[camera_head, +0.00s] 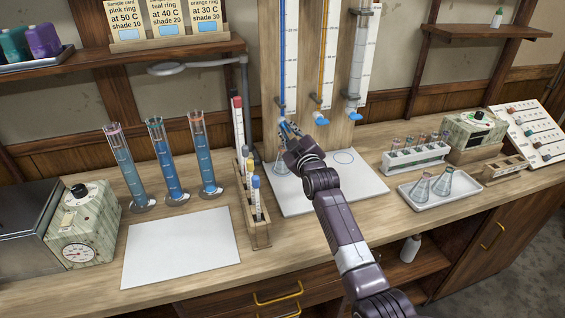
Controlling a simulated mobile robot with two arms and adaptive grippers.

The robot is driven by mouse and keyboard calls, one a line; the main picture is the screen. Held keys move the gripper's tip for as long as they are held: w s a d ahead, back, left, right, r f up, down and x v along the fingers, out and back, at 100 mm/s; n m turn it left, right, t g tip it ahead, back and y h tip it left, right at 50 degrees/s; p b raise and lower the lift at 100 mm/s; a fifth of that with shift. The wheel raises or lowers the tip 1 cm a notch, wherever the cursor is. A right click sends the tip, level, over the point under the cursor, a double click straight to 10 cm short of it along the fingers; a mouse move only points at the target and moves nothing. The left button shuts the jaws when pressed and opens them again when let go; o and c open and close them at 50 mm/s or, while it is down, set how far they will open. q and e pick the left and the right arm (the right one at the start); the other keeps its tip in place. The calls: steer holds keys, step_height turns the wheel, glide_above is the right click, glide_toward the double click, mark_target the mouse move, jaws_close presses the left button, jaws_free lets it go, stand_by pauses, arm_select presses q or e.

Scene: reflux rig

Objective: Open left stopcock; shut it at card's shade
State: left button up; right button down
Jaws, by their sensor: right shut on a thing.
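My right gripper (289,131) is shut at the lower end of the left burette (289,60), on the left stopcock, which its fingers mostly hide. The left burette holds blue liquid. A conical flask (280,167) stands below it on the white mat (325,196), partly behind my gripper; the liquid's shade in it is hard to tell. Three sample cards stand on the upper left shelf: pink ring, 50 C, shade 10 (126,17); teal ring, 40 C, shade 20 (165,14); orange ring, 30 C, shade 30 (205,12). My left gripper is out of view.
Three tall cylinders (165,162) of blue liquid stand behind a white sheet (181,247). A tube rack (257,232) is close left of my arm. A flask tray (444,199) and tube rack (415,158) lie right. Two more burettes (328,55) hang beside the left one.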

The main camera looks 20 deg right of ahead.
steer(key=m, duration=0.3)
steer(key=shift+p, duration=0.4)
stand_by(7.3)
